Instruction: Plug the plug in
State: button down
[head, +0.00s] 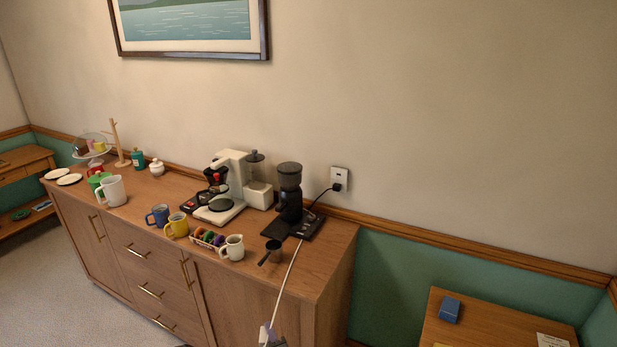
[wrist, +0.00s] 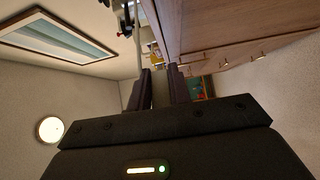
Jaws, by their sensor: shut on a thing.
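A white cord (head: 290,265) runs from the sideboard top over its front edge to a small pale piece (head: 266,332) at the bottom of the head view, which looks like the plug. My gripper (wrist: 159,80) shows in the wrist view with its two dark fingers close together, shut on the plug. The plug itself is hard to make out between the fingers. The wall outlet (head: 340,174) is above the sideboard's right end. A black plug (head: 337,187) sits in its lower part, with a black cord from the coffee grinder (head: 290,192). The upper part looks free.
The sideboard (head: 335,240) holds a white coffee maker (head: 232,185), blue mug (head: 158,214), yellow mug (head: 178,225), white creamer (head: 234,247) and dark scoop (head: 272,252). A low table (head: 480,325) with a blue box (head: 449,309) stands right. The wall around the outlet is clear.

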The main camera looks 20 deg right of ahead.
jog(key=s+r+p, duration=0.6)
jog(key=r+p, duration=0.4)
jog(key=p, duration=0.1)
jog(key=shift+s+r, duration=0.35)
jog(key=shift+r, duration=0.05)
